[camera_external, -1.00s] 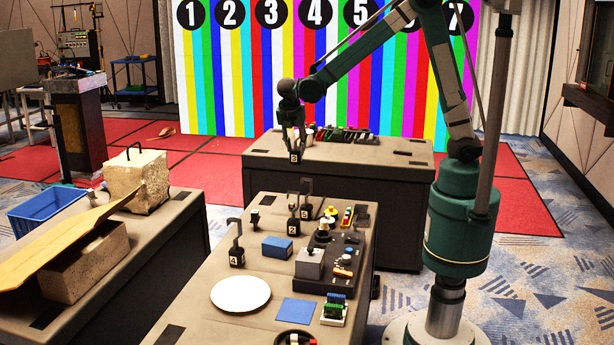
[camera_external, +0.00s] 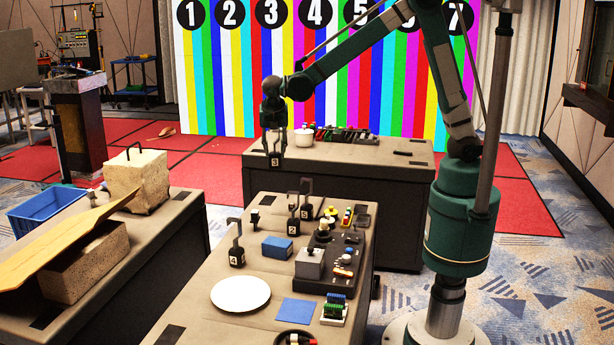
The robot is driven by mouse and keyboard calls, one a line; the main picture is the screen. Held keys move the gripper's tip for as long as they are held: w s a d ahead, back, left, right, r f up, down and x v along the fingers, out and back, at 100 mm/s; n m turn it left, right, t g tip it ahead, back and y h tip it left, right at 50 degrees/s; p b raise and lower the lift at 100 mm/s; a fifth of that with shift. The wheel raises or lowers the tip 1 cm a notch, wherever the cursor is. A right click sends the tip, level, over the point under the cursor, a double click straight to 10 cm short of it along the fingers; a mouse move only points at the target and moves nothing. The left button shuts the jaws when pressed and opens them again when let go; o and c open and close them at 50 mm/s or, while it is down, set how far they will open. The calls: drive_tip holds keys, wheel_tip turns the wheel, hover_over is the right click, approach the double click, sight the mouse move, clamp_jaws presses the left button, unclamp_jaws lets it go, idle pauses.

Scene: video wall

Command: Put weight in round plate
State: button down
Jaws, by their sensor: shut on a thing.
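My gripper (camera_external: 275,143) is shut on a small dark weight (camera_external: 275,159) marked 3. It holds the weight in the air in front of the back table, left of its middle. The white round plate (camera_external: 240,293) lies flat and empty on the front table, well below and nearer the camera than my gripper. Other dark weights with tall handles stand on the front table: one marked 4 (camera_external: 236,256), one marked 2 (camera_external: 293,227) and one marked 5 (camera_external: 306,212).
A white pot (camera_external: 303,136) is on the back table (camera_external: 360,152).

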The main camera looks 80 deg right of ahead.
drive_tip(key=w+a+n+t, duration=0.1)
drive_tip(key=w+a+n, duration=0.25)
drive_tip(key=a, duration=1.35)
drive_tip(key=s+a+n+t+y+p, duration=0.15)
drive_tip(key=s+a+n, duration=0.35)
drive_tip(key=a, duration=1.6)
drive_tip(key=s+a+n+t+y, duration=0.1)
drive_tip(key=s+a+n+y, duration=0.4)
drive_tip(key=a, duration=1.6)
wheel_tip(320, 180, down, 11)
drive_tip(key=h, duration=0.2)
drive_tip(key=shift+w+n, duration=0.45)
drive_tip(key=shift+h, duration=0.25)
wheel_tip(320, 180, down, 6)
drive_tip(key=shift+b, duration=0.45)
drive_tip(key=shift+f, duration=0.2)
drive_tip(key=shift+f, duration=1.75)
